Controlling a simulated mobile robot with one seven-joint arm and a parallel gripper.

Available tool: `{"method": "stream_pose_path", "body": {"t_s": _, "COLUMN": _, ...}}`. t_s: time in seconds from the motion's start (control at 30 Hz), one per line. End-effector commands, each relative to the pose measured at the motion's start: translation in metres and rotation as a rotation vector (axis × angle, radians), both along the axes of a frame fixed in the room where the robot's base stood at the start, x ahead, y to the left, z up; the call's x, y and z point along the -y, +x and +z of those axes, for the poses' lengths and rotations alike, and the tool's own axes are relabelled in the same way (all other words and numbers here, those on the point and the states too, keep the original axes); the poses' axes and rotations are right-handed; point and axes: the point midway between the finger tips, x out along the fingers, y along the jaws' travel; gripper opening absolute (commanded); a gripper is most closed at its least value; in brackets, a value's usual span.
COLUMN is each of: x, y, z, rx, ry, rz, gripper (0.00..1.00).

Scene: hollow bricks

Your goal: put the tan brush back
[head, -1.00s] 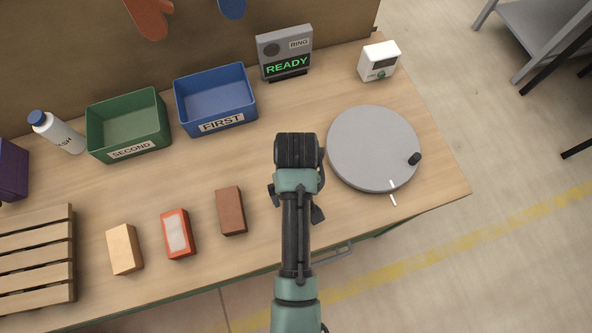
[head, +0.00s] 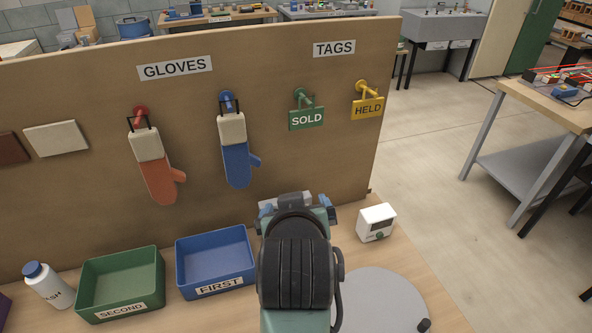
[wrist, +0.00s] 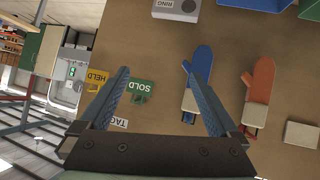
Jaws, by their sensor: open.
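I see no tan brush in either view now. My gripper is open and empty in the wrist view (wrist: 158,80), its two fingers wide apart in front of the brown board. In the head view my own wrist hides most of the gripper. On the board hang a red-orange glove (head: 160,178) and a blue glove (head: 237,163) under the GLOVES sign (head: 175,67). A green SOLD tag (head: 306,117) and a yellow HELD tag (head: 367,107) hang under the TAGS sign (head: 334,48).
On the bench stand a white bottle (head: 50,288), a green SECOND bin (head: 120,280), a blue FIRST bin (head: 213,262) and a small white device (head: 376,222). A grey turntable (head: 385,300) is at front right. Open floor (head: 425,190) lies right of the board.

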Motion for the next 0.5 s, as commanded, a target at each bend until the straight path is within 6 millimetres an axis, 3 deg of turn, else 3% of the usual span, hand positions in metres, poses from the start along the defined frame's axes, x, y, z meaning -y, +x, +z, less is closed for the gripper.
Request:
{"method": "stream_pose_path", "body": {"t_s": 0.03, "x": 0.000, "y": 0.010, "z": 0.053, "rx": 0.166, "ry": 0.018, "rz": -0.011, "gripper": 0.97}}
{"method": "stream_pose_path", "body": {"t_s": 0.13, "x": 0.001, "y": 0.010, "z": 0.156, "rx": 0.487, "ry": 0.057, "rz": -0.025, "gripper": 0.97}}
{"method": "stream_pose_path", "body": {"t_s": 0.2, "x": 0.002, "y": -0.005, "z": 0.224, "rx": 0.704, "ry": 0.086, "rz": -0.028, "gripper": 0.97}}
{"method": "stream_pose_path", "body": {"t_s": 0.3, "x": 0.001, "y": -0.040, "z": 0.306, "rx": 0.979, "ry": 0.126, "rz": -0.020, "gripper": 0.97}}
{"method": "stream_pose_path", "body": {"t_s": 0.4, "x": 0.001, "y": -0.080, "z": 0.362, "rx": 1.189, "ry": 0.157, "rz": -0.004, "gripper": 0.97}}
{"method": "stream_pose_path", "body": {"t_s": 0.5, "x": 0.001, "y": -0.111, "z": 0.395, "rx": 1.326, "ry": 0.177, "rz": 0.009, "gripper": 0.97}}
